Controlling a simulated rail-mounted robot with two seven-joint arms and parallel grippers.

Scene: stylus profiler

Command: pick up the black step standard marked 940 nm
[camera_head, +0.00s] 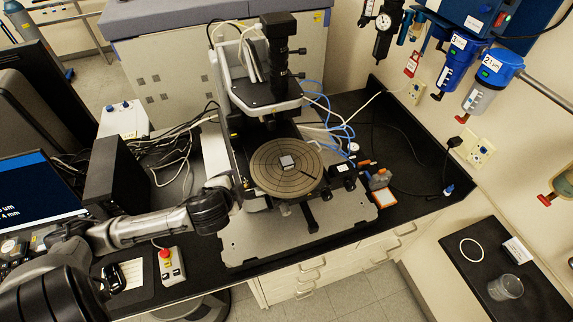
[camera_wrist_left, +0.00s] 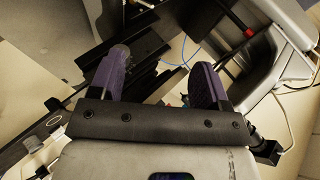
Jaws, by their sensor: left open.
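I cannot make out a black step standard marked 940 nm; no such marking is legible in either view. A small pale square piece (camera_head: 286,161) lies near the middle of the round dark stage (camera_head: 262,178) in the head view. Small dark blocks (camera_head: 343,178) and orange pieces lie right of the stage, too small to identify. My left arm reaches in from the left and ends beside the stage's left edge. In the left wrist view my left gripper (camera_wrist_left: 160,62) has its two purple fingers wide apart, with nothing held between them. My right gripper is not in view.
The profiler column (camera_head: 279,50) rises behind the stage. An orange-edged box (camera_head: 383,200) stands right of the base plate. Cables lie behind. A control box with a red button (camera_head: 167,255) sits at the front left. A beaker (camera_head: 505,287) stands on the right-hand bench.

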